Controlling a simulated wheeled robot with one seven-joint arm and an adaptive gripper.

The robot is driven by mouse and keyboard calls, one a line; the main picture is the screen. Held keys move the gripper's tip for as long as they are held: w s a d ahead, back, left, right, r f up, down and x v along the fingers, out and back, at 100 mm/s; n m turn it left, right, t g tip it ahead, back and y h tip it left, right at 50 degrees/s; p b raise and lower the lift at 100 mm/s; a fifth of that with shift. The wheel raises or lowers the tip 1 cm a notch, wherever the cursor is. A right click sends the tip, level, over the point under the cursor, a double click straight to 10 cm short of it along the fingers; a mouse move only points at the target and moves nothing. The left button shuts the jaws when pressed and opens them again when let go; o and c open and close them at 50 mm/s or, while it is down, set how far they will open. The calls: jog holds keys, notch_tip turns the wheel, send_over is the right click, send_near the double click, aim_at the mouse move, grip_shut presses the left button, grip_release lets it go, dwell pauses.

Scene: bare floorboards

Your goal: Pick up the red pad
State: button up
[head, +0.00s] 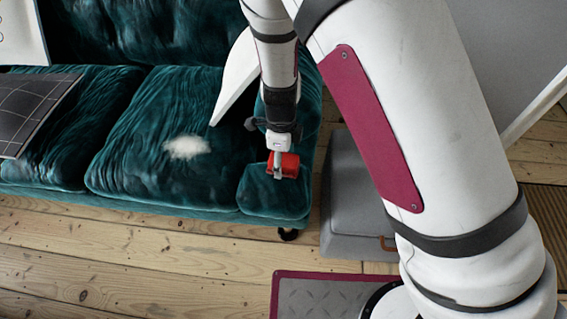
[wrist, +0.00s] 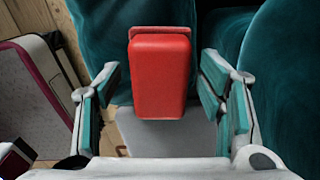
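The red pad (head: 290,165) is a small red block at the front of the teal sofa's right end, by the armrest. In the wrist view the red pad (wrist: 160,75) stands out between my fingers, with a rim along its far edge. My gripper (head: 277,166) is over it, hiding part of it in the head view. In the wrist view my gripper (wrist: 160,68) is open, its teal-padded fingers on either side of the pad with a gap on each side. I cannot tell how far below the fingertips the pad lies.
The teal sofa (head: 135,150) fills the left, with a white fluffy patch (head: 187,147) on its seat. A dark gridded panel (head: 35,105) lies at its left end. A grey box (head: 350,190) stands right of the sofa. Bare floorboards (head: 130,265) are free in front.

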jog(key=c, duration=1)
jog(key=shift+r, duration=0.1)
jog(key=shift+r+p, duration=0.75)
jog(key=shift+r, duration=0.2)
jog(key=shift+r+p, duration=0.65)
jog(key=shift+r, duration=0.3)
jog(key=s+p, duration=0.1)
jog(key=s, duration=0.4)
jog(key=s+d, duration=0.1)
jog(key=s, duration=0.4)
jog(key=s+r+p, duration=0.1)
jog(key=s, duration=0.5)
jog(key=shift+d+p, duration=0.35)
